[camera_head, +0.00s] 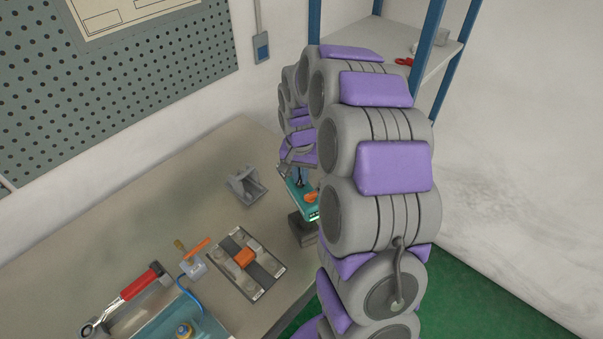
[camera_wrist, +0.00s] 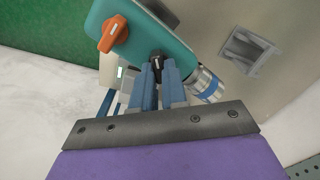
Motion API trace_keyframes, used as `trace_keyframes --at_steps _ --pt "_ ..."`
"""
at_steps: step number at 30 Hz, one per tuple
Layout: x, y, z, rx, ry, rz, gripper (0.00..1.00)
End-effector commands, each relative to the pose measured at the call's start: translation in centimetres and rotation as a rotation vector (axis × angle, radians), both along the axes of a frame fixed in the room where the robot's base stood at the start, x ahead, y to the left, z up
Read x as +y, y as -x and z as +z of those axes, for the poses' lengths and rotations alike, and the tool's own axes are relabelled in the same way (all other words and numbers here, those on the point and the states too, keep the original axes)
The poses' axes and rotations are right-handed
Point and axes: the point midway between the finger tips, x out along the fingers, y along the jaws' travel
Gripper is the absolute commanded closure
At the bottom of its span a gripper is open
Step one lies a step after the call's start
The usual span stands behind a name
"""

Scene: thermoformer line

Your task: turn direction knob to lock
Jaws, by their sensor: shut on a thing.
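A teal device (camera_head: 296,188) with a silver and blue collar (camera_wrist: 207,84) stands near the bench's right edge; its teal body (camera_wrist: 150,43) fills the upper middle of the wrist view. An orange knob (camera_wrist: 113,33) sits on the body, to the left in the wrist view, and also shows in the head view (camera_head: 312,197). My gripper (camera_wrist: 157,78) has its two blue fingers closed on a small dark knob (camera_wrist: 156,66) at the body's lower edge. The fingers hide the knob's sides, so its setting cannot be read. In the head view my arm largely hides the gripper.
A grey bracket (camera_head: 245,186) stands on the bench (camera_head: 150,205) beside the device. A dark plate with an orange block (camera_head: 245,258), a small lever box (camera_head: 193,265) and a red-handled wrench (camera_head: 138,284) lie nearer. A pegboard (camera_head: 120,90) hangs behind; blue-posted shelving (camera_head: 427,45) stands right.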

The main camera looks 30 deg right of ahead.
Motion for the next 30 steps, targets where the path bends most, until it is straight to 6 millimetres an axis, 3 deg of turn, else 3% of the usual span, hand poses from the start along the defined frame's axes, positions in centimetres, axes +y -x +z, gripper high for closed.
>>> trace_keyframes --at_steps 11,30 --pt "-0.45 0.0 0.07 -0.003 -0.006 0.058 1.0" --pt "-0.29 -0.01 0.13 -0.002 -0.013 0.52 1.0"
